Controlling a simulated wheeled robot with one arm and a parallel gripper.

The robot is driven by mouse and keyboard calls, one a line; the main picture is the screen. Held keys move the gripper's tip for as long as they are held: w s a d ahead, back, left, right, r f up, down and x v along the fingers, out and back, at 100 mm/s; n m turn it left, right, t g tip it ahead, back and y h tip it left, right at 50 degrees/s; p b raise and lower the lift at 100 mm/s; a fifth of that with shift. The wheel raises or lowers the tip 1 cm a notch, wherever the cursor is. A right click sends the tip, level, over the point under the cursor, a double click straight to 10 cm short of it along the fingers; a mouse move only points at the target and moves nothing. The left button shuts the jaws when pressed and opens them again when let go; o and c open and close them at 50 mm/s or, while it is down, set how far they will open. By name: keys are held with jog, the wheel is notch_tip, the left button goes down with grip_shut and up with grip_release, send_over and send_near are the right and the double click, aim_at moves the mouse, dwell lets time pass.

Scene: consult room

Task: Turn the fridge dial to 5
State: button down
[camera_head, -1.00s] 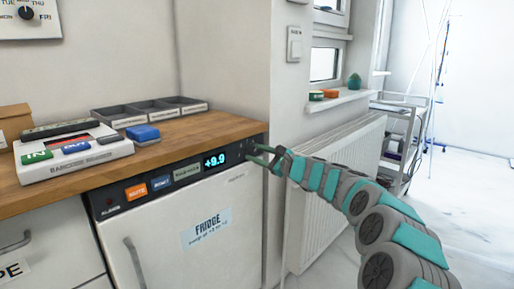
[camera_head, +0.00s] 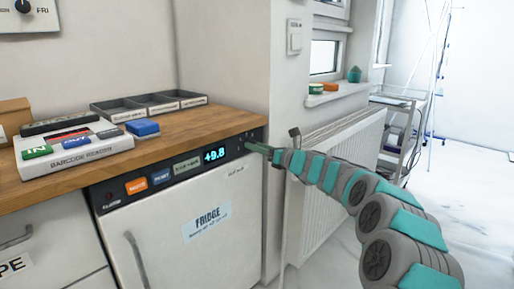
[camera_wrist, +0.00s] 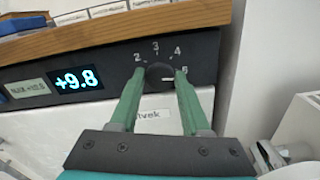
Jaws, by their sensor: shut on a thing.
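The fridge (camera_head: 175,235) has a dark control strip with a lit display (camera_head: 214,155) reading +9.8; the display also shows in the wrist view (camera_wrist: 77,79). The small dark dial (camera_wrist: 159,75) is at the strip's right end, with 2, 3, 4 and 5 printed around it. A white mark on the dial points right, toward the 5. The right finger partly covers the 5. My gripper (camera_wrist: 160,76) is shut on the dial, with one green finger on each side. In the head view my gripper (camera_head: 262,149) reaches the strip's right end and hides the dial.
A wooden counter (camera_head: 190,130) above holds a barcode reader (camera_head: 80,160), a blue block (camera_head: 143,128) and grey trays (camera_head: 150,104). A radiator (camera_head: 335,160) and wall stand right of the fridge. A trolley (camera_head: 400,135) is farther back.

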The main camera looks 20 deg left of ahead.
jog(key=shift+f+m, duration=0.2)
jog(key=shift+m, duration=0.3)
jog(key=shift+c, duration=1.9)
grip_release()
jog(key=shift+r, duration=0.1)
jog(key=shift+d, duration=0.1)
jog(key=b+v, duration=0.1)
jog(key=v, duration=0.6)
jog(key=shift+d, duration=0.35)
jog(key=shift+s, duration=0.2)
